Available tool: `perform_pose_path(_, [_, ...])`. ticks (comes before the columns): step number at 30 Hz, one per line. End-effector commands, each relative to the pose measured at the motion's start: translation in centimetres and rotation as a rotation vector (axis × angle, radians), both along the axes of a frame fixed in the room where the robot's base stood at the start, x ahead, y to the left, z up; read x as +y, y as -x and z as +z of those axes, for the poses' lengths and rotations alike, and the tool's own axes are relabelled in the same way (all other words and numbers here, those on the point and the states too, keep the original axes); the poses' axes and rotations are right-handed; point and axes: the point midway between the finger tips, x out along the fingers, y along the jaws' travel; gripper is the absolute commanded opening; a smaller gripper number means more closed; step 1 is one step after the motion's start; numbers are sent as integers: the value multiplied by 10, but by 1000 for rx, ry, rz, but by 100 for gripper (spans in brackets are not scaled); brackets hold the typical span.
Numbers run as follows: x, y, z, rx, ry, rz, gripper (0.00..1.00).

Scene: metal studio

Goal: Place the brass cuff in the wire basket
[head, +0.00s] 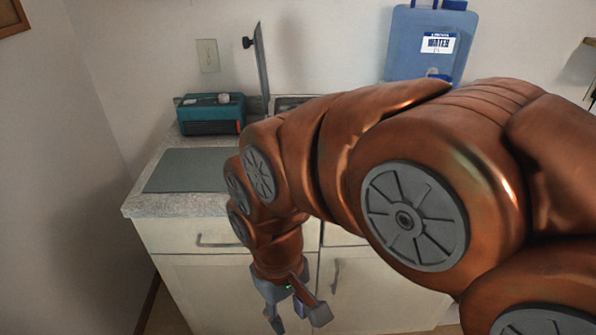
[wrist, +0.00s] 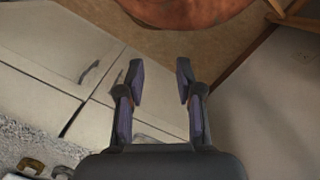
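My gripper (wrist: 159,72) is open and empty in the wrist view, its two dark fingers well apart. In the head view my gripper (head: 297,318) hangs low in front of the cabinet doors, below the counter top. A small brass-coloured piece (wrist: 32,164) lies on the speckled counter at the bottom left of the wrist view; it may be the brass cuff, but it is small and partly cut off. It is apart from the fingers. I cannot make out the wire basket in either view; my arm hides much of the counter in the head view.
The counter (head: 150,205) carries a grey mat (head: 188,170) and a teal box (head: 211,114). A second small brownish piece (wrist: 62,172) lies beside the brass-coloured one. A blue panel (head: 425,45) stands at the back. Cabinet doors (head: 215,290) are close behind my gripper.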

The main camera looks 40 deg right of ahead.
Motion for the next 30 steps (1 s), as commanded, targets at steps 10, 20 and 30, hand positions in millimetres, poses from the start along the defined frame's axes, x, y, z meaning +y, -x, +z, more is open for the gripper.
perform_pose_path(10, [-41,-107,51,-53,5,-223,36])
perform_pose_path(20, [-134,-201,79,-108,17,-540,36])
perform_pose_path(30, [-266,-245,79,-133,57,-916,36])
